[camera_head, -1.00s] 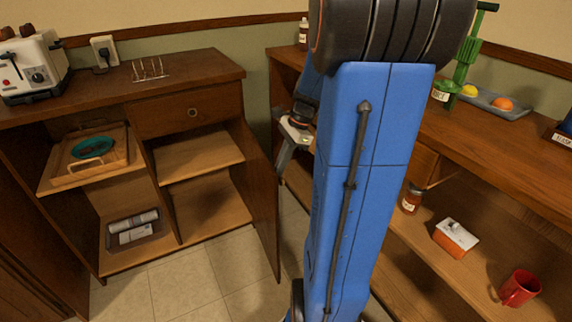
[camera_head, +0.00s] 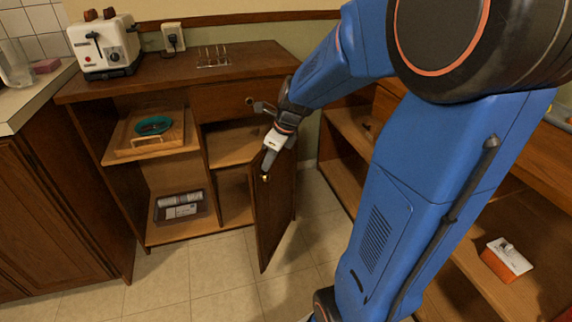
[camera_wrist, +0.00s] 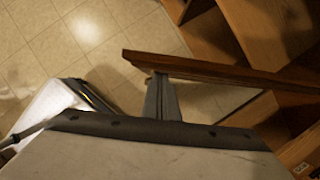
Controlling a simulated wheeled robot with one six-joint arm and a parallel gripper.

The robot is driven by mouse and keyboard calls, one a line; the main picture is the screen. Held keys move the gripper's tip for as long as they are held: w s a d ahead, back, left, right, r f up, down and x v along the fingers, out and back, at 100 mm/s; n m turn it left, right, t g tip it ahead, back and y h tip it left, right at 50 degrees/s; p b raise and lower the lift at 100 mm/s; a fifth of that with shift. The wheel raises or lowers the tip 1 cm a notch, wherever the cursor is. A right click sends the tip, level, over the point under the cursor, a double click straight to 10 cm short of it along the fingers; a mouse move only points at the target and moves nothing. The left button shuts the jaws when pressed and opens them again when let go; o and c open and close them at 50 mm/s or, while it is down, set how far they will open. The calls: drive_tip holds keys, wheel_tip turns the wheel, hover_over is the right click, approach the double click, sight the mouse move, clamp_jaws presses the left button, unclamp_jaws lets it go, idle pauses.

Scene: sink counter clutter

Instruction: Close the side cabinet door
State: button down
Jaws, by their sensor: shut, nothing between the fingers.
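The side cabinet (camera_head: 225,52) stands against the wall with its right-hand door (camera_head: 275,205) partly open, swung out toward me. A small brass-coloured knob (camera_head: 264,178) shows near the door's free edge. My gripper (camera_head: 266,166) is shut and empty at the upper part of the door, on its outer side or top edge. In the wrist view the fingers (camera_wrist: 161,98) reach to the door's top edge (camera_wrist: 215,70) and seem to touch it; I cannot tell for certain. Shelves behind the door are partly hidden by it and my arm.
The cabinet's left side holds a wooden tray (camera_head: 175,140) with a teal dish and a lower dark bin (camera_head: 181,207). A toaster (camera_head: 103,48) and rack (camera_head: 213,60) stand on top. Open shelving (camera_head: 350,125) is at right. The tiled floor (camera_head: 205,285) in front is clear.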

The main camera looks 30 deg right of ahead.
drive_tip(key=w+a, duration=0.4)
drive_tip(key=w, duration=0.8)
drive_tip(key=w+a+m, duration=0.1)
drive_tip(key=w+a, duration=0.3)
drive_tip(key=w, duration=0.8)
drive_tip(key=shift+r, duration=0.15)
drive_tip(key=v, duration=1.7)
drive_tip(key=shift+s+a, duration=0.2)
drive_tip(key=shift+a, duration=0.15)
